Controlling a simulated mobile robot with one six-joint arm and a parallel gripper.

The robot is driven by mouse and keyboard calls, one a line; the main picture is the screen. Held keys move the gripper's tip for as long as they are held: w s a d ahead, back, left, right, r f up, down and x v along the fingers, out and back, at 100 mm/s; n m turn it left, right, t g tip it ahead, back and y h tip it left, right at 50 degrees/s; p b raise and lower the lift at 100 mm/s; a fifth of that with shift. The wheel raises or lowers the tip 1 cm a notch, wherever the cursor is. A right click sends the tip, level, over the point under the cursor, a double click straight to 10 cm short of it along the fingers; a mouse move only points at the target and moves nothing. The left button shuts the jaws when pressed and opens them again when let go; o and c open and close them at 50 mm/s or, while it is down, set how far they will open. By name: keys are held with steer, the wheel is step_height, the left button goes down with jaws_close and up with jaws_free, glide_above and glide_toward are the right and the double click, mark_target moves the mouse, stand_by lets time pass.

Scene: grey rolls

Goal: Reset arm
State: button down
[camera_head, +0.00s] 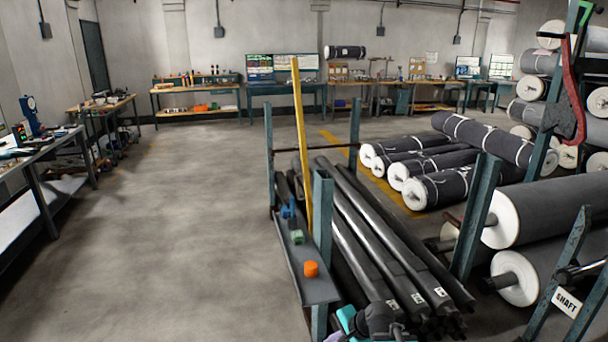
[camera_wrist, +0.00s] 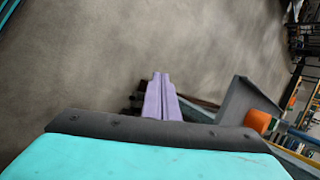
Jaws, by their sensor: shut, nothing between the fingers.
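My gripper (camera_wrist: 161,78) shows in the wrist view as two purple fingers lying together, shut with nothing between them. Its tips point out over bare grey floor. The wide turquoise part in front of the camera is also mine. In the head view, part of my arm and wrist shows at the bottom edge, beside the front end of the narrow shelf (camera_head: 318,289). The fingers are mostly cut off there. An orange cylinder (camera_head: 311,269) stands on that shelf; it also shows right of the fingers in the wrist view (camera_wrist: 258,121), apart from them.
Dark shafts (camera_head: 385,245) lie in a teal rack (camera_head: 322,215) close to my arm. A green block (camera_head: 297,237) and a blue block sit on the shelf, near a tall yellow bar (camera_head: 301,140). Large grey rolls (camera_head: 550,210) fill the right. The floor (camera_head: 190,220) at left is clear.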

steer(key=s+d+f+n+g+h, duration=0.25)
steer(key=s+f+g, duration=0.35)
steer(key=s+f, duration=1.35)
steer(key=s+d+f+n+g+h, duration=0.1)
steer(key=s+d+f+n+g, duration=0.1)
steer(key=s, duration=0.5)
steer(key=s+d+f+n+g+h, duration=0.1)
steer(key=s+d+f+n+g, duration=0.1)
steer(key=s+d+f+n, duration=0.2)
steer(key=s+n, duration=0.3)
steer(key=s, duration=0.1)
steer(key=shift+s+f, duration=0.3)
steer(key=shift+f, duration=0.1)
steer(key=shift+h, duration=0.25)
